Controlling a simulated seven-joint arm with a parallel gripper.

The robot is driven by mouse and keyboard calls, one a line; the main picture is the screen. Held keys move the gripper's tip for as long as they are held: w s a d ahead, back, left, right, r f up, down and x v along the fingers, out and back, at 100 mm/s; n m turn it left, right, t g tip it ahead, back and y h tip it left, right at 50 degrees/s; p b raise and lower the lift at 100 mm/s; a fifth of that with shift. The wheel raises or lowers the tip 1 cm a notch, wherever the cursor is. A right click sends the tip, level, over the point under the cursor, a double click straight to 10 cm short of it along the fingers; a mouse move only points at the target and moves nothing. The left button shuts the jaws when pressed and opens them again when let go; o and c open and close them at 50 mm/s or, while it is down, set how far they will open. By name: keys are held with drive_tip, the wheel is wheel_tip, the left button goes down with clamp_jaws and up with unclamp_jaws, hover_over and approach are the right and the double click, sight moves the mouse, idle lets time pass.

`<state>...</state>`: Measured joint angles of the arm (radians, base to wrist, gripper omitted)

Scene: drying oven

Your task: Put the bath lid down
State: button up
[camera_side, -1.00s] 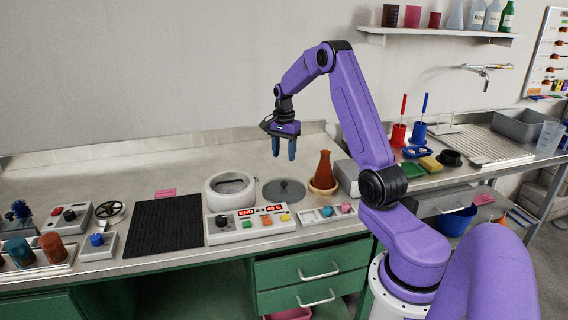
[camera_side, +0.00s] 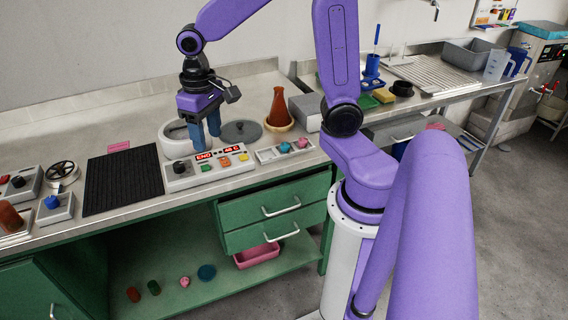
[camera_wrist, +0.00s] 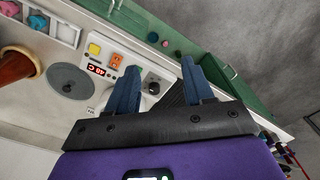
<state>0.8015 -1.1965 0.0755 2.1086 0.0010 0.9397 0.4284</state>
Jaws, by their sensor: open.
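The bath lid (camera_side: 240,132) is a flat grey disc with a small dark knob, lying on the bench to the right of the white round bath (camera_side: 172,142). It also shows at the left in the wrist view (camera_wrist: 66,76). My gripper (camera_side: 206,141) is open and empty, fingers pointing down. In the side view its fingers overlap the bath's right side, left of the lid; whether they touch anything I cannot tell. In the wrist view nothing is between the blue fingers (camera_wrist: 160,85), and the lid is clear of them. The bath is mostly hidden there.
A control panel (camera_side: 208,168) with a red display and buttons stands in front of the bath. A brown flask (camera_side: 278,108) stands right of the lid. A small tray (camera_side: 284,150) of knobs is at the front edge. A black mat (camera_side: 122,180) lies left.

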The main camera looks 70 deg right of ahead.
drive_tip(key=s+a+n, duration=0.2)
drive_tip(key=s+n, duration=0.4)
drive_tip(key=s, duration=0.3)
drive_tip(key=s+a+n, duration=0.2)
drive_tip(key=s+n, duration=0.5)
drive_tip(key=s, duration=0.3)
drive_tip(key=shift+s+f, duration=0.25)
drive_tip(key=shift+f, duration=0.05)
